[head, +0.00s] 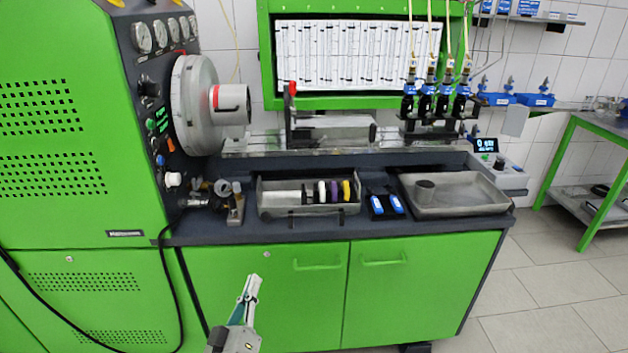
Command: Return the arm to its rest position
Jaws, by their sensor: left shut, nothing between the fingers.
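My left gripper (252,286) is low in the head view, in front of the green cabinet doors of the test bench (270,270). Its fingers are together, point upward in the picture and hold nothing. It is apart from the bench top and from everything on it. My right gripper is not in view.
A black cable (166,290) hangs at left. Open floor (545,290) lies at right.

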